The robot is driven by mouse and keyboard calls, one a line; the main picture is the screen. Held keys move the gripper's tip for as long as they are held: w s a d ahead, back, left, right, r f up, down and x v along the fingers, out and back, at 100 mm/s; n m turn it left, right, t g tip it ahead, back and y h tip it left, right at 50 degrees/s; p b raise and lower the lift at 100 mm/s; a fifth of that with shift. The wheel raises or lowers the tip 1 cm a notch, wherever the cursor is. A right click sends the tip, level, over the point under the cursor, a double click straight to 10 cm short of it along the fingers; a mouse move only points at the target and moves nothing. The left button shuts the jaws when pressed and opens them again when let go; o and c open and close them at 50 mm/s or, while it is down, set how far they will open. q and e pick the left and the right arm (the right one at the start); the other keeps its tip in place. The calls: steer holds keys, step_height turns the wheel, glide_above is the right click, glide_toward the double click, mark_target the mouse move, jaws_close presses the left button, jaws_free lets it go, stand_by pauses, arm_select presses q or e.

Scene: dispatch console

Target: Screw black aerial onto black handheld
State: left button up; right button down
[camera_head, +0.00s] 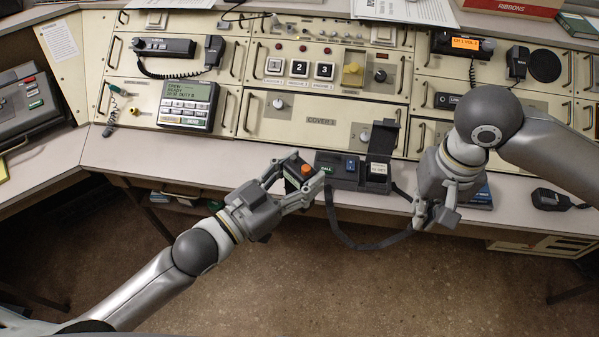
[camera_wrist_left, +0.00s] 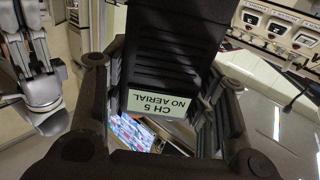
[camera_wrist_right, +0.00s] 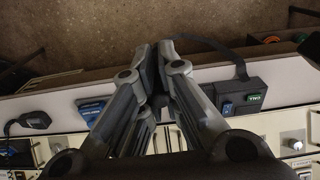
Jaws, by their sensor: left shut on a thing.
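The black handheld (camera_wrist_left: 175,50) fills the top of the left wrist view. Its ribbed face carries a pale label reading "CH 5 NO AERIAL", upside down there. My left gripper (camera_head: 300,190) is shut on it, just off the front edge of the desk; an orange-red patch shows between the fingers in the head view. My right gripper (camera_head: 437,222) is over the front edge to the right, pointing down. I cannot pick out the black aerial.
A dark case (camera_head: 345,183) with a green CALL label and a blue button stands between the grippers. Its black strap (camera_head: 352,243) loops over the desk edge towards my right gripper. A blue item (camera_head: 484,196) and a dark handset (camera_head: 552,199) lie to the right. Bare desk (camera_head: 150,155) is left.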

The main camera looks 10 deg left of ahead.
steer(key=w+a+r, duration=0.6)
steer(key=a+r, duration=0.1)
steer(key=a, duration=0.4)
step_height(320, 180, up, 10)
steer(key=n, duration=0.1)
glide_above(293, 156)
steer(key=shift+r, duration=0.15)
steer(key=shift+f, duration=2)
steer(key=shift+s, duration=0.1)
steer(key=shift+f, duration=0.9)
steer(key=shift+f, duration=0.55)
